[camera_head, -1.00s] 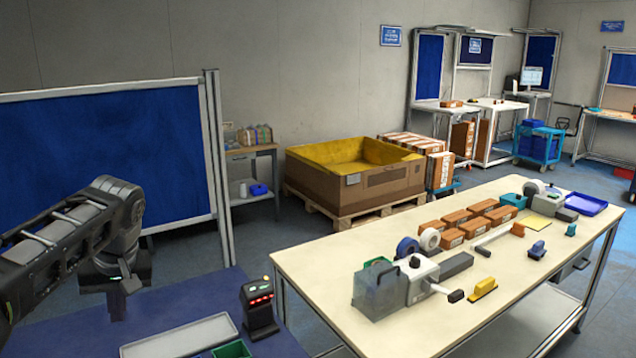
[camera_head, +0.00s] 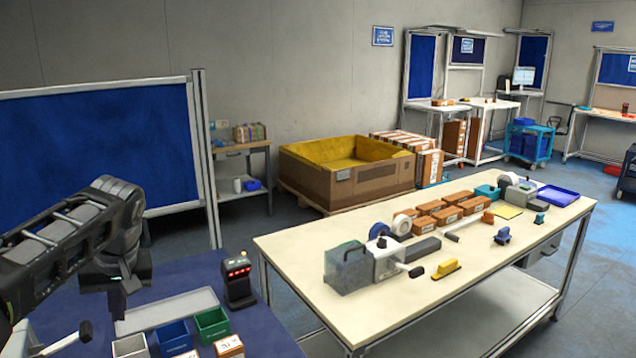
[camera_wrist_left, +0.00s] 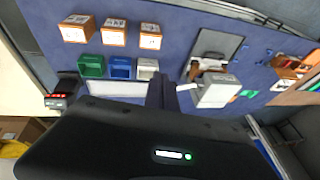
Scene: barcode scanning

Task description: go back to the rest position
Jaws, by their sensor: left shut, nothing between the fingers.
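My left gripper (camera_head: 117,303) hangs at the end of the left arm, above the blue-topped table (camera_head: 262,338) at the lower left of the head view. Its fingers are shut with nothing between them. In the left wrist view the shut fingers (camera_wrist_left: 162,92) point over the blue table top. A black scanner stand with red lights (camera_head: 238,277) stands to the right of the gripper, apart from it. It also shows in the left wrist view (camera_wrist_left: 62,92). My right gripper is not in view.
A grey tray (camera_head: 170,306), a blue bin (camera_head: 173,336) and a green bin (camera_head: 212,323) lie near the gripper. Several small boxes (camera_wrist_left: 115,32) are beside the bins. A cream workbench (camera_head: 300,270) with tools stands to the right.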

